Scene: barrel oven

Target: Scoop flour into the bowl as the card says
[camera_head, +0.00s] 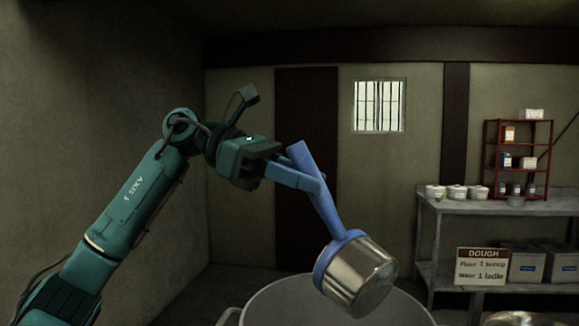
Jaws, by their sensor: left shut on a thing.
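My left gripper (308,182) is shut on the blue handle of a metal scoop (358,276). The handle slants up to the left, and a blue band circles one end of the shiny cup. The cup is tilted, and I cannot see what is inside it. It hangs over a large pale round vessel (270,306) at the bottom of the view, whose contents are hidden. I cannot tell whether this is the bowl or the flour container. The card (481,266) reads "DOUGH, Flour 1 scoop, Water 1 ladle". My right gripper is out of view.
A grey metal table (500,207) stands at the right with several white tubs (456,192) and a red rack (488,150). Grey bins (525,265) sit on its lower shelf. A shiny metal thing (510,319) is cut off at the bottom right.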

